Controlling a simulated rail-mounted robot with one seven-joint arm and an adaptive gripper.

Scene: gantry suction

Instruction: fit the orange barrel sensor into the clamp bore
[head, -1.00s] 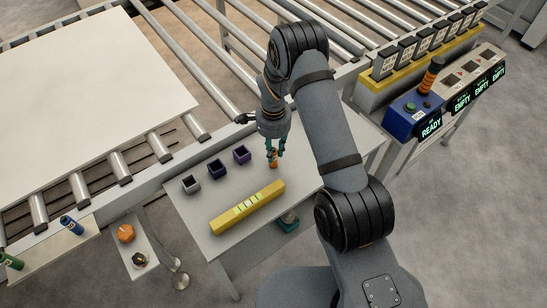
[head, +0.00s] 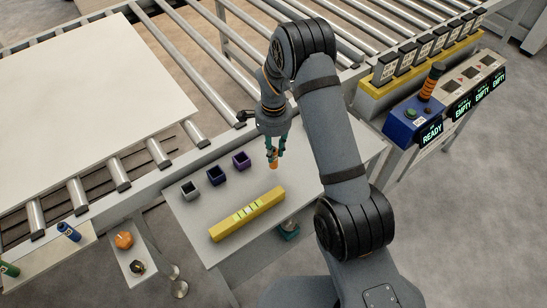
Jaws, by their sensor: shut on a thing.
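The orange barrel sensor (head: 273,160) is small and upright between the fingertips of my gripper (head: 272,153). My gripper points down and is shut on it, over the grey table behind the right end of the yellow bar. Whether the sensor's lower end touches the table is too small to tell. I cannot identify the clamp bore for certain. A teal block (head: 289,232) at the table's front right edge may be the clamp; it lies beside my arm and its bore cannot be made out.
The yellow bar (head: 226,230) lies across the grey table (head: 203,214). A side shelf holds an orange knob (head: 124,240). Roller conveyors run behind; a blue control box (head: 405,126) is right.

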